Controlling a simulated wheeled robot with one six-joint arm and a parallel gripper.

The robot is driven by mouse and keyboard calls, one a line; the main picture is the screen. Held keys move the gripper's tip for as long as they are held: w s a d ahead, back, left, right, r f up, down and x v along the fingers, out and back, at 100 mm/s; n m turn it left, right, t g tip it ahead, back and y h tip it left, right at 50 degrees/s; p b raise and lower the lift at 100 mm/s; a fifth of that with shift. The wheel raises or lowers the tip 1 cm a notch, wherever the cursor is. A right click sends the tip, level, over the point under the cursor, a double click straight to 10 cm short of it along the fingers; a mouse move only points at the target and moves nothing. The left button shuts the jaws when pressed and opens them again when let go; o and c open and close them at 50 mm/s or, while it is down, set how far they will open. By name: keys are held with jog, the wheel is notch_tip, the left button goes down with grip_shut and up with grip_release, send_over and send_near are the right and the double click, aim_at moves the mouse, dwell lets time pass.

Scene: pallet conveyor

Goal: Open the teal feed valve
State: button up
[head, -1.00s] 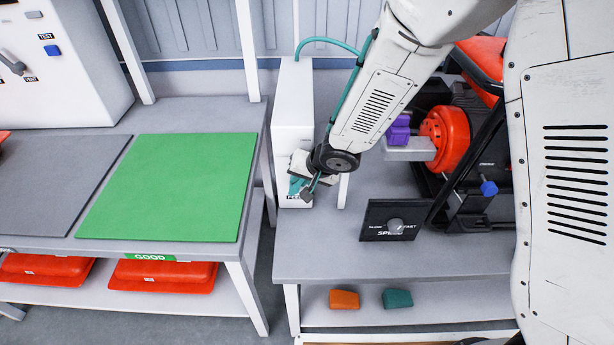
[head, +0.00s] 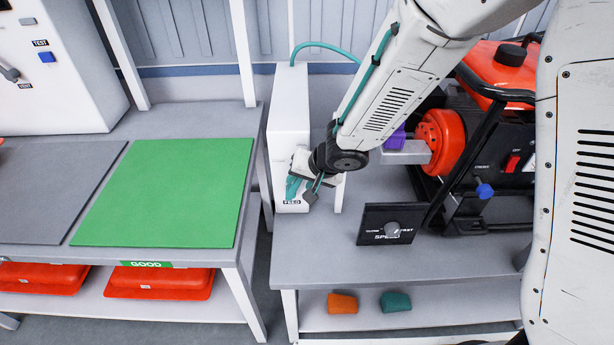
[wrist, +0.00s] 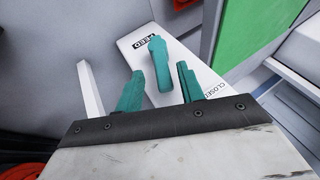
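The teal feed valve handle (wrist: 158,62) is on the white feed box (head: 290,120), beside the FEED label (wrist: 151,42). A CLOSED label (wrist: 217,91) shows on the box at the right of the wrist view. The handle's long end points toward my gripper (wrist: 160,75). My gripper's two teal fingers stand apart, one on each side of the handle's near end. I see no finger clearly touching it. In the head view my gripper (head: 304,193) is at the front of the feed box and partly hides the handle.
A speed dial panel (head: 388,224) and an orange and black machine (head: 480,150) stand to the right. A purple block (head: 396,138) sits by the machine. A green mat (head: 165,190) lies on the left table. A white post (wrist: 88,92) stands close to my fingers.

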jog(key=shift+v, duration=2.15)
